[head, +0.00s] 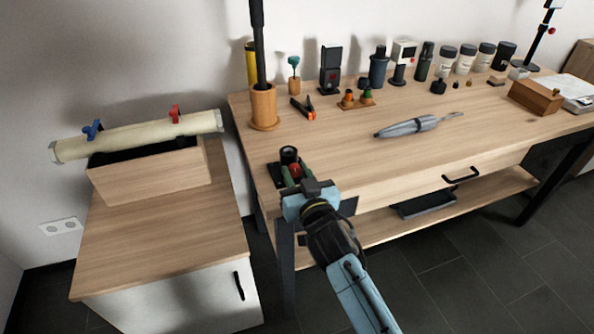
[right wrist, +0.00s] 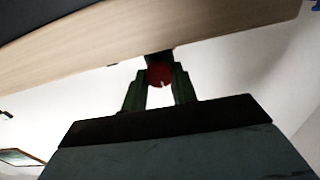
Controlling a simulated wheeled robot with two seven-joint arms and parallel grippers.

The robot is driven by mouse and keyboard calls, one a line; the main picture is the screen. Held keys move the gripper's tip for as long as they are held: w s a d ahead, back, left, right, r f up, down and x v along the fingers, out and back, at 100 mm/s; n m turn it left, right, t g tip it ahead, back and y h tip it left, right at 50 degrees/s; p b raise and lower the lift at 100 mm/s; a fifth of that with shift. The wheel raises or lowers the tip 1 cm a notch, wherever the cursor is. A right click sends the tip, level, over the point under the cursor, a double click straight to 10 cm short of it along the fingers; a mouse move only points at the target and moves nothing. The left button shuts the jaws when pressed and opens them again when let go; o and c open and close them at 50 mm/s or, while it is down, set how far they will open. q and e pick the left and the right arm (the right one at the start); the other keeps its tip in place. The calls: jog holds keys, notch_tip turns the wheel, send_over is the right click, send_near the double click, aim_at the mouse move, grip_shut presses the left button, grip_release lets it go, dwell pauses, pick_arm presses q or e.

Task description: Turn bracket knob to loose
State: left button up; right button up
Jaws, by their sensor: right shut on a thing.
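The bracket (head: 289,155) is a black fitting at the front left corner of the wooden table. Its red knob (head: 295,170) faces the front, and it also shows in the right wrist view (right wrist: 159,74) as a red disc with a small white mark at its lower edge. My right gripper (head: 292,175) is at the knob, and its green fingers (right wrist: 160,84) stand on either side of the red disc, shut on it. Part of the bracket is hidden behind the gripper in the head view. My left gripper is not in view.
The wooden table (head: 340,165) holds a grey pen-like tool (head: 405,127), orange-handled pliers (head: 303,108) and a row of jars and bottles at the back. A low cabinet (head: 170,240) with a box and a rolled tube (head: 140,137) stands left. The table's front middle is clear.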

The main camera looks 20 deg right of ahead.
jog(key=n+p, duration=0.2)
jog(key=n, duration=0.3)
jog(key=shift+a, duration=0.1)
jog(key=n+p, duration=0.1)
jog(key=n, duration=0.3)
jog(key=shift+n, duration=1)
jog(key=n, duration=0.2)
jog(key=shift+n, duration=0.3)
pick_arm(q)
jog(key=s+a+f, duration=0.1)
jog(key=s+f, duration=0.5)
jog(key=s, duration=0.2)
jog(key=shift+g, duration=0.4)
pick_arm(e)
jog(key=n, duration=0.5)
jog(key=shift+a+f, duration=0.1)
jog(key=shift+f, duration=0.05)
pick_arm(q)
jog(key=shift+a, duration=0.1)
pick_arm(e)
jog(key=shift+n, duration=0.4)
jog(key=o, duration=1)
jog(key=shift+c, duration=0.2)
